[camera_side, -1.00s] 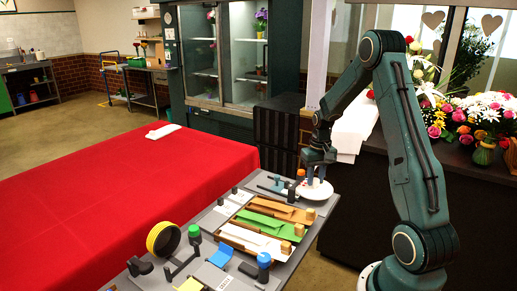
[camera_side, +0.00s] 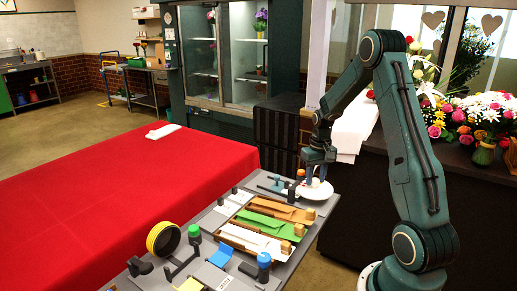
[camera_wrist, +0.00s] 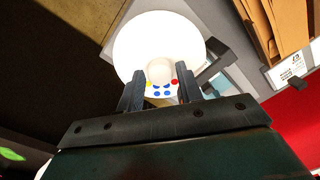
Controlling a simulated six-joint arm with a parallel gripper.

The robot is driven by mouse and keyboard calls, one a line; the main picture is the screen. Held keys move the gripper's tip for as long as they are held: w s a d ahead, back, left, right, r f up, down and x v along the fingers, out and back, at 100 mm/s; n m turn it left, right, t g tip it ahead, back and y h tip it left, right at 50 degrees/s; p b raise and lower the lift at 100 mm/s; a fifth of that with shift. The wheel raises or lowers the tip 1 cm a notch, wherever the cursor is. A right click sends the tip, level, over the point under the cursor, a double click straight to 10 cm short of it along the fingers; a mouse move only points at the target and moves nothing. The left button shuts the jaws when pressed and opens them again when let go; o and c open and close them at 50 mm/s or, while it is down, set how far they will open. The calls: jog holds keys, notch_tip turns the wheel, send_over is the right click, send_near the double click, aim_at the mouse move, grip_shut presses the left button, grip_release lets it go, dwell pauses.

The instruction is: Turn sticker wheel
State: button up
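The sticker wheel (camera_side: 314,193) is a white round disc at the far end of the station in the side view. In the wrist view, the wheel (camera_wrist: 130,45) has a pale round knob (camera_wrist: 160,71) at its middle. Blue, red and yellow dots (camera_wrist: 162,90) show beside the knob. My gripper (camera_side: 316,182) points down over the wheel. In the wrist view, the fingers of my gripper (camera_wrist: 160,80) stand on either side of the knob, close to it. I cannot tell whether they touch it.
Trays of orange, green and white sheets (camera_side: 268,228) lie along the station beside the wheel. A yellow-rimmed roll (camera_side: 163,238) and a blue-capped bottle (camera_side: 264,262) stand nearer. A red-covered table (camera_side: 110,190) is to the left. A dark counter with flowers (camera_side: 480,120) stands behind my arm.

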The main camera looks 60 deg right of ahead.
aim_at(316, 179)
notch_tip(316, 179, up, 14)
jog(key=shift+f, duration=0.15)
dwell(0.5)
jog(key=shift+d, duration=0.1)
jog(key=s+a+r+n+t, duration=0.1)
jog(key=a+r, duration=0.2)
jog(key=a, duration=0.3)
jog(key=s+a+r+n+h, duration=0.1)
jog(key=a+r, duration=0.1)
jog(key=a, duration=0.4)
jog(key=a+r+n+t, duration=0.1)
jog(key=a+r, duration=0.2)
jog(key=a, duration=0.3)
jog(key=s+a+n+t, duration=0.3)
jog(key=s+a+n, duration=0.1)
jog(key=s+a, duration=0.8)
jog(key=shift+a+f+y, duration=0.25)
jog(key=shift+a+y, duration=0.15)
jog(key=shift+a, duration=0.05)
